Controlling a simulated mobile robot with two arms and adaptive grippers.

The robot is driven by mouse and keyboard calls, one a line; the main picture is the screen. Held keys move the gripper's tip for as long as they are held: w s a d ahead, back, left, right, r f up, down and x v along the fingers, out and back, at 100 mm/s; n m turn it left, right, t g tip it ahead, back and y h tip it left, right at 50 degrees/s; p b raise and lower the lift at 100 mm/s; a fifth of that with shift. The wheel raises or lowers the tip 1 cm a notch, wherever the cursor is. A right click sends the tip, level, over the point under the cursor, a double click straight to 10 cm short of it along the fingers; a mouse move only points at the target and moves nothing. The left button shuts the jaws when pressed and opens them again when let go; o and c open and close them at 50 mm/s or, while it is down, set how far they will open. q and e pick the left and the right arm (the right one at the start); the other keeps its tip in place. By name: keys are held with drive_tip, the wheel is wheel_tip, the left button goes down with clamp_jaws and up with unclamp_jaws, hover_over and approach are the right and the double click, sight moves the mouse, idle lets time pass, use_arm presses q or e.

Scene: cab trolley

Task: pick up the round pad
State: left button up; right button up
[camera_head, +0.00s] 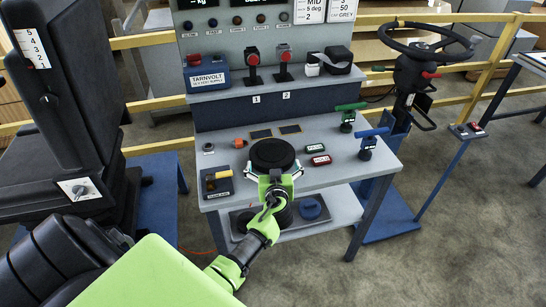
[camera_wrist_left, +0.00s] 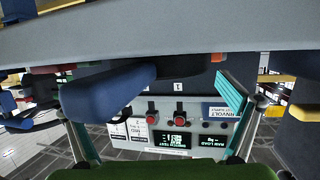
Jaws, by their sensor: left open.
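The round pad (camera_head: 272,153) is a dark, flat disc at the front of the grey worktop. My left gripper (camera_head: 273,171) reaches it from the near side, its two fingers spread to the left and right of the disc's near edge. It is open; whether either finger touches the pad cannot be told. In the left wrist view, which is upside down, the open fingers of my left gripper (camera_wrist_left: 160,115) stand far apart. My right gripper is not in view.
A control panel (camera_head: 265,70) rises behind. Round discs (camera_head: 312,207) lie on the lower shelf.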

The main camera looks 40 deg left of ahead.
use_arm(q)
drive_tip(key=shift+s, duration=0.2)
clamp_jaws()
drive_tip(key=shift+r, duration=0.1)
